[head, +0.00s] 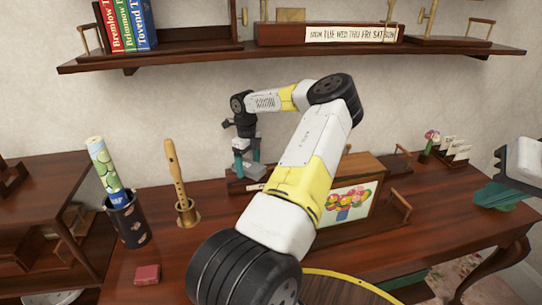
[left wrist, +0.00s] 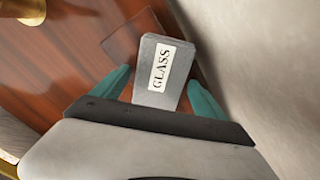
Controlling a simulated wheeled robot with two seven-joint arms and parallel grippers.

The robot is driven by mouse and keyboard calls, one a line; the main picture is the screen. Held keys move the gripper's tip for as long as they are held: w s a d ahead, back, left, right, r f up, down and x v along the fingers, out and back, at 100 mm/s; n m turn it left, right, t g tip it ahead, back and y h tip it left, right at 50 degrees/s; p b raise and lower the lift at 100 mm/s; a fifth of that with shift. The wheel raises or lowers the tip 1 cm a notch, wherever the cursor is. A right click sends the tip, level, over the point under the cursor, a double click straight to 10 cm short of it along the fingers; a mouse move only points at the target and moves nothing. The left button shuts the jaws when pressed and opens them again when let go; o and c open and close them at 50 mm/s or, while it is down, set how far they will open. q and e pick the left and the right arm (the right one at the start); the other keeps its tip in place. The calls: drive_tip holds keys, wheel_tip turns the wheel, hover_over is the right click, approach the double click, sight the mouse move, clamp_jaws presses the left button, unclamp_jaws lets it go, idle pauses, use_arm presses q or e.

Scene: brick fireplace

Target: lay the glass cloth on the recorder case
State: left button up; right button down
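The glass cloth (left wrist: 155,85) is a grey folded piece with a white label reading GLASS, in the left wrist view. My left gripper (left wrist: 160,75) has its teal fingers on either side of it, with slim gaps of wood showing. In the head view my left gripper (head: 246,166) points down at the back of the desk, over a low wooden tray; the cloth is hard to make out there. My right gripper (head: 497,195) is at the far right, partly cut off. A recorder (head: 175,172) stands upright in a brass holder. I cannot tell which thing is the recorder case.
A wooden box with a flower picture (head: 352,202) stands behind my left arm, which hides part of the desk (head: 420,215). A dark cup with a rolled paper (head: 105,165) and a small red box (head: 147,275) are at left. A shelf (head: 200,52) runs above.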

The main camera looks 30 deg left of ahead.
sight(249, 165)
use_arm(q)
wheel_tip(249, 165, up, 8)
drive_tip(key=shift+f, duration=0.2)
idle(0.3)
